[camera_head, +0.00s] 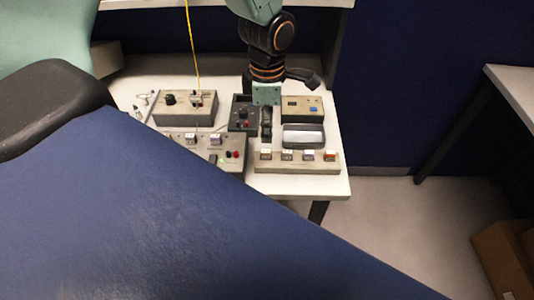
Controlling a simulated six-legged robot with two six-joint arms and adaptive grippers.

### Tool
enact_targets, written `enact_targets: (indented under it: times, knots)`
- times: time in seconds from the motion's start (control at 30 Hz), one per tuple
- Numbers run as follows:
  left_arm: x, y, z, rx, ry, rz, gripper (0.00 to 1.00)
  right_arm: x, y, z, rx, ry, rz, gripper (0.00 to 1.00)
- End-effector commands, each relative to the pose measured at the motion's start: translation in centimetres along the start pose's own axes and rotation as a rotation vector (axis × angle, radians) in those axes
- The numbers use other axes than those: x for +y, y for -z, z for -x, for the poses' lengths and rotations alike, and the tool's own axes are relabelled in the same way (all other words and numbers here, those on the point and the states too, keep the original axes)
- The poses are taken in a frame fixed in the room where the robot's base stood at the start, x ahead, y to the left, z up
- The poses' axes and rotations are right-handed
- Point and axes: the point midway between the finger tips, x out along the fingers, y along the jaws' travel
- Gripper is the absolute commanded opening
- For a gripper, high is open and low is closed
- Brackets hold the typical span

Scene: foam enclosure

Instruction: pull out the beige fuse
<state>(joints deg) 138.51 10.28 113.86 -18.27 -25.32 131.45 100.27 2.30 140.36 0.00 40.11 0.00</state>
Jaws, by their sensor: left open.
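My left gripper (266,126) hangs down from the top of the view over the white table and is open. Its black fingers are small in the picture, and I see nothing held between them. It is behind a long grey-beige strip (262,167) that carries several small light blocks in a row. The leftmost block (265,155) is pale and the rightmost block (330,156) is orange. I cannot tell for sure which of them is the beige fuse. My right gripper is not in view.
Around the gripper stand a dark box with knobs (239,105), a beige box with a blue button (302,106) and a beige box with a yellow cable (185,117). A large blue panel (150,220) covers the foreground and hides part of the table.

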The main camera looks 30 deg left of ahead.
Motion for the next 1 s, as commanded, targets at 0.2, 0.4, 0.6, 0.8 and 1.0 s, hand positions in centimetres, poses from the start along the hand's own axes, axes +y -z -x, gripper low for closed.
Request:
enact_targets:
  times: [0.2, 0.4, 0.6, 0.8, 1.0]
  knots:
    - [0.1, 0.1, -0.5, -0.001, 0.001, -0.002, 0.45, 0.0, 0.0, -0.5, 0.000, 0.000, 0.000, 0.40]
    - [0.1, 0.1, -2.1, -0.001, 0.001, -0.002, 0.45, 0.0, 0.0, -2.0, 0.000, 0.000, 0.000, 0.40]
    - [0.1, 0.1, -4.2, -0.001, 0.001, -0.003, 0.45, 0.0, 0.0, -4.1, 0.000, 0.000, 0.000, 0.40]
    - [0.1, 0.1, -6.4, 0.000, 0.001, -0.003, 0.45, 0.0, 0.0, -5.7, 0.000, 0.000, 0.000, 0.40]
    - [0.1, 0.1, -8.5, 0.001, 0.001, -0.003, 0.45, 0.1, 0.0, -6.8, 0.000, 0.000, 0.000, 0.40]
